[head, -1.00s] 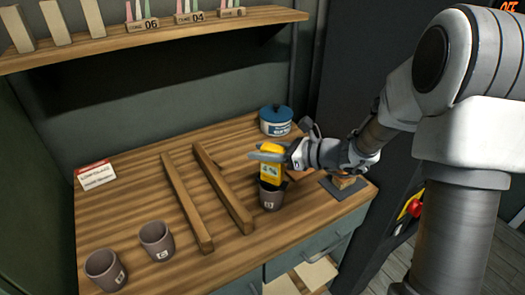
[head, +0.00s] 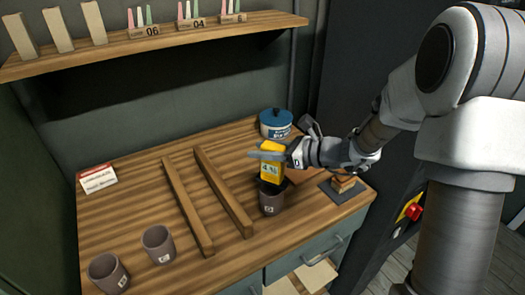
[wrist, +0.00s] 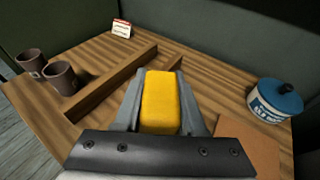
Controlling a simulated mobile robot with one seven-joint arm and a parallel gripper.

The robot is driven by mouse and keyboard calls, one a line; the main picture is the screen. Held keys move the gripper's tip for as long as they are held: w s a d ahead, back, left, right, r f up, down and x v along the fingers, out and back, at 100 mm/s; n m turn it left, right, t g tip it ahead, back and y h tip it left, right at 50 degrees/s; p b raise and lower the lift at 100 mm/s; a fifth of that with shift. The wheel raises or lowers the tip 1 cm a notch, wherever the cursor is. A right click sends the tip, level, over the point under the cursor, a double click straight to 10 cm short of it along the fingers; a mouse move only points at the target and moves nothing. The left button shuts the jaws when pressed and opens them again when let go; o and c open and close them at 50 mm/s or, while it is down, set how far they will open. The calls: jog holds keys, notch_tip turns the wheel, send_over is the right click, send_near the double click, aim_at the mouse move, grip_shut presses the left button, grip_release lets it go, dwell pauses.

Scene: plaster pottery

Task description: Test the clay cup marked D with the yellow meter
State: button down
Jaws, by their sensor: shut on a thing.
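The yellow meter (head: 272,172) is upright in my gripper (head: 266,155), which is shut on it. Its face shows a small reading that I cannot make out surely. The meter's lower end is at the mouth of a brown clay cup (head: 271,205); I cannot tell whether it touches the clay. This cup has a pale mark too small to read surely. Two more brown cups (head: 158,243) and (head: 108,272) stand at the front left, each with a small pale mark. In the wrist view the meter's yellow back (wrist: 160,102) sits between my fingers and hides the cup below.
Two wooden bars (head: 222,190) and (head: 187,205) lie left of the meter. A blue-lidded pot (head: 275,124) stands behind. A white and red card (head: 97,178) is at the left. A dark pad with a block (head: 343,186) lies right. A shelf (head: 180,38) runs above.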

notch_tip(320, 180, up, 5)
jog(key=p, duration=0.3)
jog(key=shift+f, duration=0.1)
